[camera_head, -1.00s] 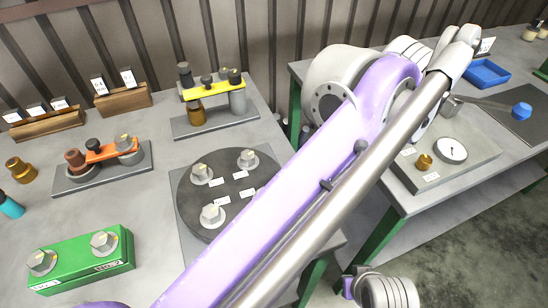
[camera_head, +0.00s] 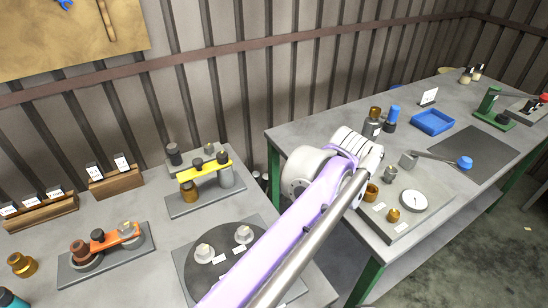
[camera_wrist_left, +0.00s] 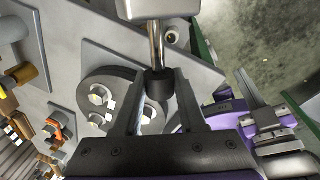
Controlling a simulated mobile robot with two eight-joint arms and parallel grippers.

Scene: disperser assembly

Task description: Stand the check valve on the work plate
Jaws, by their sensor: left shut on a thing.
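In the left wrist view, my left gripper (camera_wrist_left: 158,82) is shut on a dark round piece (camera_wrist_left: 158,92), probably the check valve; its shape is partly hidden by the fingers. Bright metal rods and a pale block (camera_wrist_left: 158,8) show beyond the fingertips. The gripper is not clear in the head view, where a long purple arm of mine crosses the middle. A grey plate (camera_head: 436,213) with a dial gauge (camera_head: 413,201) and brass parts lies on the right table; I cannot tell if it is the work plate.
A dark disc (camera_head: 222,262) with hex pieces lies on the left table, partly behind my arm. Yellow (camera_head: 207,172) and orange (camera_head: 114,237) bracket assemblies stand nearby. A gap separates the tables.

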